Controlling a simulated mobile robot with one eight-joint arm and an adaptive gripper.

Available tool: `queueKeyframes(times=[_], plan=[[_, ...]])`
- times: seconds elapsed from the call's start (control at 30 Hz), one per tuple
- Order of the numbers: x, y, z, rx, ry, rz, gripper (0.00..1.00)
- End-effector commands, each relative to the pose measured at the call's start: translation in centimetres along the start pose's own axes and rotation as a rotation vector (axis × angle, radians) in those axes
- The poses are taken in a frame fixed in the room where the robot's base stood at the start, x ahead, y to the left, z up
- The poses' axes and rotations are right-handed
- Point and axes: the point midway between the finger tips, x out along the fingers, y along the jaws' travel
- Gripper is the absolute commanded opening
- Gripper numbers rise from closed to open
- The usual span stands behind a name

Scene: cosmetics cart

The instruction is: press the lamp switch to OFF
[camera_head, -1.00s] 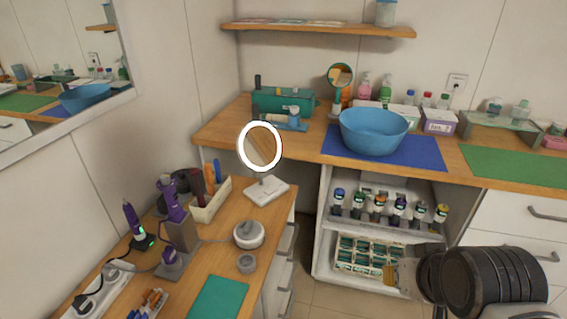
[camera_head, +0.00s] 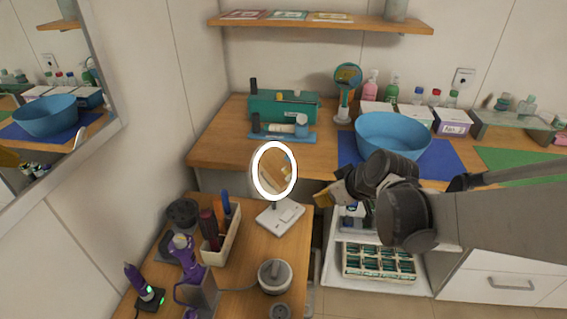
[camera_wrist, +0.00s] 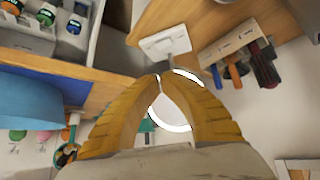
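The lamp is a lit white ring mirror (camera_head: 274,171) on a short stem above a square white base (camera_head: 270,222), standing on the near wooden counter. A pale switch (camera_head: 287,215) sits on the base top; its on or off position is too small to read, but the ring glows. My gripper (camera_head: 322,197) is in the air just right of the lamp base, apart from it. In the wrist view, its yellow fingers (camera_wrist: 160,77) meet at the tips with nothing between them. The lamp base (camera_wrist: 166,44) lies beyond the tips; the fingers partly cover the ring (camera_wrist: 171,116).
An organizer (camera_head: 222,237) with brushes stands left of the lamp base. A round lidded pot (camera_head: 275,277) is in front. A blue bowl (camera_head: 393,135) and a teal box (camera_head: 283,105) stand on the back counter.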

Motion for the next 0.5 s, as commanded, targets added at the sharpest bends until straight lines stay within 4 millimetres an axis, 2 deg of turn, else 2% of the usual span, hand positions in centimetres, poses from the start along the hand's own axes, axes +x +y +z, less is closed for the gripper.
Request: queueKeyframes(times=[0.1,0.3,0.5], plan=[[2.7,0.7,-1.1,-0.075,0.032,-0.038,0.0],[6.8,1.2,-1.7,-0.189,0.088,-0.086,0.0],[8.8,1.2,-1.6,-0.246,0.12,-0.108,0.0]])
